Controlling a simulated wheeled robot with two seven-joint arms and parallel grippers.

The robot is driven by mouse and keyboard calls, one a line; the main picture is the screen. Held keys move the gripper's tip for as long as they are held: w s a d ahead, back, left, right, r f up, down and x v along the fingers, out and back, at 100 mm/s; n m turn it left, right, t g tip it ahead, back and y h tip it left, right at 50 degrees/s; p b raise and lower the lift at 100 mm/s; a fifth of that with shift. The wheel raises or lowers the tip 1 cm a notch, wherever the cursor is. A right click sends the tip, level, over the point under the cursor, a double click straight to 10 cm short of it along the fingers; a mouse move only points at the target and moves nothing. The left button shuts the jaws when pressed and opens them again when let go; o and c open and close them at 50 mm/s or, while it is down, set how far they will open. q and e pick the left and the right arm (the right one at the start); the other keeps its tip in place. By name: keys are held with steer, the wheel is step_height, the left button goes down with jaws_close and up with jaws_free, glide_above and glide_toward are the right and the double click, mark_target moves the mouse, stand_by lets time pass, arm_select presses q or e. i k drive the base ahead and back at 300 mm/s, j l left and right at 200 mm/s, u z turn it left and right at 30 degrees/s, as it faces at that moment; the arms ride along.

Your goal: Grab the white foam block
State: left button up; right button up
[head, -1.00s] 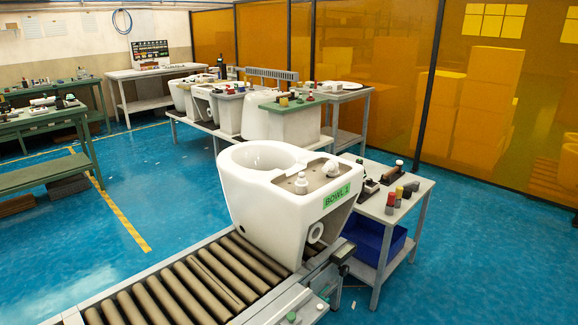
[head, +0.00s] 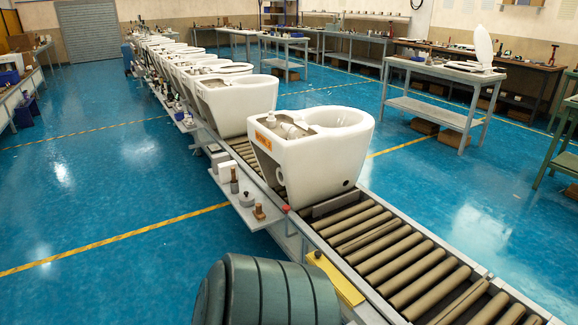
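Two small pale blocks sit on the grey side shelf left of the conveyor in the head view. The nearer light block (head: 223,171) is by a dark bottle-like item. Neither of my grippers shows in the head view, and nothing is seen touching the blocks.
A white toilet bowl with an orange label (head: 311,146) stands on the roller conveyor (head: 400,260). More bowls line up behind. The grey side shelf (head: 248,212) holds small items. A dark green ribbed rounded object (head: 265,292) fills the bottom. Blue floor at left is open.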

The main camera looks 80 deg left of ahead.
mark_target(224, 171)
steer(key=u, duration=3.05)
steer(key=i+j+z, duration=0.1)
steer(key=z, duration=0.3)
steer(key=i+j+z, duration=0.1)
steer(key=z, duration=0.3)
steer(key=j+z, duration=0.1)
steer(key=z, duration=0.3)
steer(key=i+j+z, duration=0.25)
steer(key=j, duration=0.35)
steer(key=j+z, duration=0.3)
steer(key=j, duration=0.25)
steer(key=j+z, duration=0.25)
steer(key=j, duration=0.4)
steer(key=j+z, duration=0.2)
steer(key=j, duration=3.15)
